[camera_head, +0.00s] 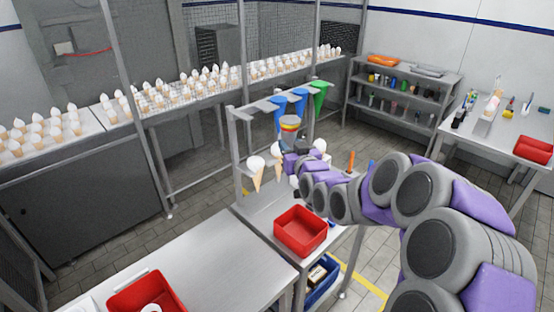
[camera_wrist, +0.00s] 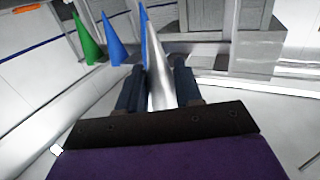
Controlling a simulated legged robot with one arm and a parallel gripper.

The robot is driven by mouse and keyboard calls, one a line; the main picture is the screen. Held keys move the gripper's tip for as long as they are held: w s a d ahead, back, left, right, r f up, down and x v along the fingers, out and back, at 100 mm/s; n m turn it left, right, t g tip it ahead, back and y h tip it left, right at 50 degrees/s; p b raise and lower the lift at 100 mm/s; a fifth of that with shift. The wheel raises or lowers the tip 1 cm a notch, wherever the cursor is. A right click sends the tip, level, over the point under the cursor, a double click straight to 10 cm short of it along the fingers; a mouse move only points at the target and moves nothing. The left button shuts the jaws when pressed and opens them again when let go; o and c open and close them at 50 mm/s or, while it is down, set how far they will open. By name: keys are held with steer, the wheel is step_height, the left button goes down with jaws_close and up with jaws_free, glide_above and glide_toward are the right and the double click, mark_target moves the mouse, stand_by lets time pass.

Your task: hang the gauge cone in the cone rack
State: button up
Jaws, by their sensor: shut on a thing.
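My gripper (camera_wrist: 158,88) is shut on a silver cone, the gauge cone (camera_wrist: 160,88), which stands between the two dark fingers in the wrist view. The cone rack (camera_head: 262,105) is a grey frame with a slotted top bar. Two blue cones (camera_head: 301,104) and a green cone (camera_head: 320,97) hang from it, points down. The gauge cone is in front of and below the bar, close to the nearer blue cone.
A white-topped wafer cone (camera_head: 256,172) hangs lower on the rack's left side. A red bin (camera_head: 300,231) sits on the bench below my arm. Another red bin (camera_head: 147,292) is at the front left. Rows of wafer cones line a back counter (camera_head: 115,112).

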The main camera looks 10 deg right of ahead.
steer(key=shift+d, duration=0.3)
steer(key=w+a+p, duration=0.2)
steer(key=w+a, duration=0.4)
steer(key=w, duration=0.2)
steer(key=shift+w+r, duration=0.15)
steer(key=shift+w, duration=0.15)
stand_by(1.9)
